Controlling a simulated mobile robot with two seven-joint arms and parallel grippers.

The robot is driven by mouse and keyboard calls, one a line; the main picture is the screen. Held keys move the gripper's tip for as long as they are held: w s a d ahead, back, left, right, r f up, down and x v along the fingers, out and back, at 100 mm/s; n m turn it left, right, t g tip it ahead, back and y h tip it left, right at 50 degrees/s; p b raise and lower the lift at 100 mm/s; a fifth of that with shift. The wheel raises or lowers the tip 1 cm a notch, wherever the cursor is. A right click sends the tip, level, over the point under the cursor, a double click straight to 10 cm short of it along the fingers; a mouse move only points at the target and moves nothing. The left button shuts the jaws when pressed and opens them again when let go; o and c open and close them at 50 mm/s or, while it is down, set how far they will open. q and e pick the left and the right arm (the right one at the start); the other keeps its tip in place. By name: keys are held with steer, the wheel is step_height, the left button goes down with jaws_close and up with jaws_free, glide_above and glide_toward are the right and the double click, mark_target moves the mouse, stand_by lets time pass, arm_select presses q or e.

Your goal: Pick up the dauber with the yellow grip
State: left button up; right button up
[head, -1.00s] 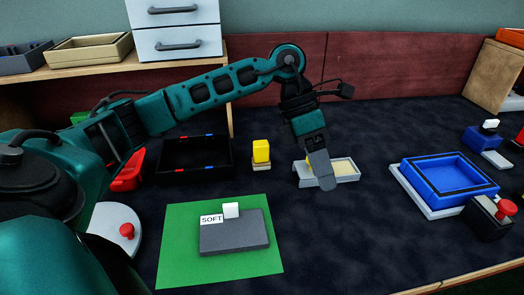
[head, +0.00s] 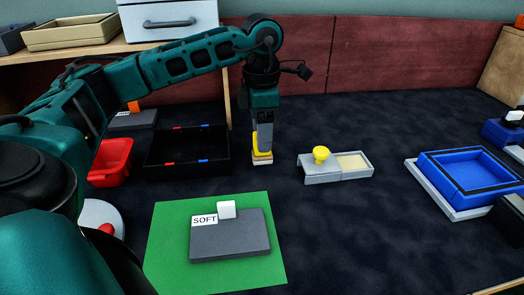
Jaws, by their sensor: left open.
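A yellow block-shaped grip on a pale wooden base (head: 262,160) stands upright on the dark surface, right of the black tray. My left gripper (head: 263,149) points straight down at it, open, with a grey finger in front of the yellow grip and hiding most of it. I cannot tell if the fingers touch it. A second yellow piece, a round knob (head: 321,153), stands on the left part of a grey holder (head: 335,178) with a cream pad (head: 352,163), apart from the gripper. My right gripper is out of view.
A black tray (head: 159,169) and red bin (head: 109,161) lie to the left. A blue tray (head: 447,187) is at right. Dark surface between holder and blue tray is clear.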

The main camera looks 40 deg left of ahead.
arm_select(q)
step_height(320, 180, down, 5)
steer(key=shift+w+a+r+b, duration=0.15)
steer(key=shift+b, duration=0.8)
steer(key=shift+f, duration=0.2)
steer(key=shift+c, duration=0.6)
steer(key=shift+r, duration=0.1)
steer(key=c, duration=1)
steer(key=shift+r+p, duration=0.3)
steer(key=shift+r, duration=0.25)
step_height(320, 180, up, 19)
steer(key=p, duration=0.7)
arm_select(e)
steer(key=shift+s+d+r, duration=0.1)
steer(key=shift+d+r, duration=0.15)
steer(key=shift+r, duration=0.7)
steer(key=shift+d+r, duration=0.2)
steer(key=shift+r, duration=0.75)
